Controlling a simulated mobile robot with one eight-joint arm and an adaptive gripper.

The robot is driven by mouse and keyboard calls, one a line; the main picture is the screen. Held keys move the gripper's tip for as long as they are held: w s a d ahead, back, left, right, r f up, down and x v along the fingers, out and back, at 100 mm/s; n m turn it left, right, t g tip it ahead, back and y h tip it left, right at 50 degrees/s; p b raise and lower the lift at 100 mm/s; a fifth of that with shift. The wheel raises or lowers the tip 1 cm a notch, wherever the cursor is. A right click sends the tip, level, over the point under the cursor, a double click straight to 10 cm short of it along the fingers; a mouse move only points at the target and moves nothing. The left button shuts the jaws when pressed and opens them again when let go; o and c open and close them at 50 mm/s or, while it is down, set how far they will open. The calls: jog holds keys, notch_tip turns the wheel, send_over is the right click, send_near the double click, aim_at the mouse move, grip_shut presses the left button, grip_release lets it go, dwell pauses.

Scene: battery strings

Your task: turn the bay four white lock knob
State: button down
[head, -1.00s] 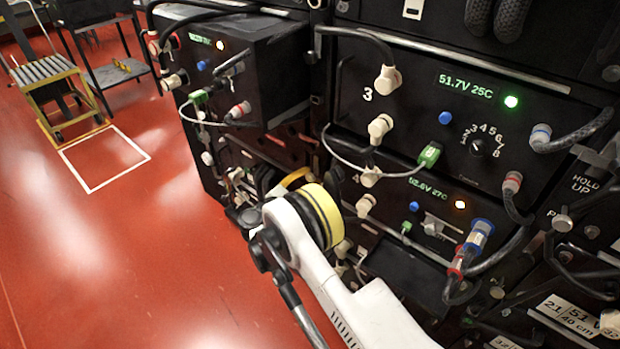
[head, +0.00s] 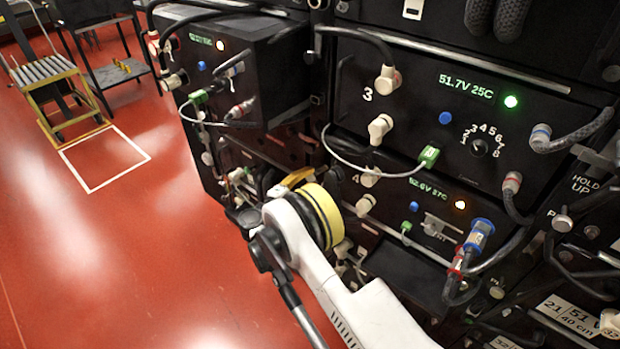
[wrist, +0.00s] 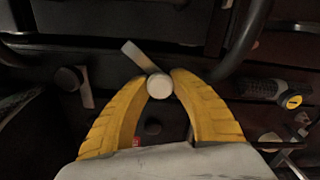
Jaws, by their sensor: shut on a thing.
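In the wrist view, the white lock knob (wrist: 160,86) sits between the two yellow fingers of my gripper (wrist: 161,83). The fingers are shut on it, one on each side near their tips. A pale flat lever (wrist: 136,56) extends up and left from the knob at a slant. In the head view, my gripper's yellow fingers (head: 298,177) show only in part, beyond my white wrist, and the knob is hidden there. The bay four unit (head: 430,215) has a lit green display, a blue button and an orange light, beside my wrist.
In the wrist view, another dark round knob with a pale lever (wrist: 86,88) is at the left. A yellow-faced connector (wrist: 292,101) lies at the right. Cables and plugs crowd the rack front. Red floor (head: 110,250) is open at the left.

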jog(key=m, duration=0.5)
jog(key=shift+m, duration=2.4)
jog(key=c, duration=1.1)
grip_release()
jog(key=shift+o, duration=0.2)
jog(key=v, duration=1.2)
